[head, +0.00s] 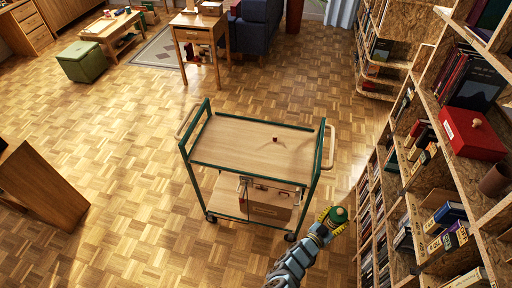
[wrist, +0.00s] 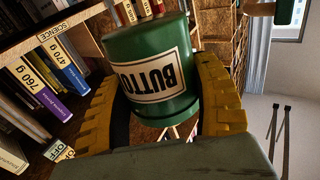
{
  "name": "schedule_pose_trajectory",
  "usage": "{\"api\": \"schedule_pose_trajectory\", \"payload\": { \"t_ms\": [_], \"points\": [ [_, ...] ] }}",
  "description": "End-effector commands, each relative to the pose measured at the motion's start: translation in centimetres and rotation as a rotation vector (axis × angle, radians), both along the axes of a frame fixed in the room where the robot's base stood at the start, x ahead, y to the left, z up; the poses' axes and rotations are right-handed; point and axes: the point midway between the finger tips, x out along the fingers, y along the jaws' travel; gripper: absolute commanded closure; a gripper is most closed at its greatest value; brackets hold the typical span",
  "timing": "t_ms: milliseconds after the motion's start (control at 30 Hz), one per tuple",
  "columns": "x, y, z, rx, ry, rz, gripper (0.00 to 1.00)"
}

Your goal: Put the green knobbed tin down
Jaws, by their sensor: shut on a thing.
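The green knobbed tin (head: 339,214) is held in my gripper (head: 331,221), off to the right of the cart and near the bookwall. In the wrist view the green tin (wrist: 150,65) sits between the two yellow ridged fingers of my gripper (wrist: 160,85). Its pale label reads "BUTTO" upside down, the rest cut off by the curve. The fingers are closed around its sides. Its knob is not visible in the wrist view.
A green-framed cart (head: 235,140) has a mostly bare wooden top with a small red item (head: 275,139). Its lower shelf holds a wooden box (head: 268,208). The bookwall (head: 432,188) at right holds books and a red knobbed box (head: 472,134). Parquet floor is open at left.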

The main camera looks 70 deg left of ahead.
Motion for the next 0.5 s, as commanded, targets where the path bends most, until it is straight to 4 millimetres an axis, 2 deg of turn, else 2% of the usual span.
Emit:
{"api": "schedule_pose_trajectory", "payload": {
  "t_ms": [500],
  "points": [
    [-0.4,2.2,0.1,0.011,0.0,0.035,0.77]
  ]
}}
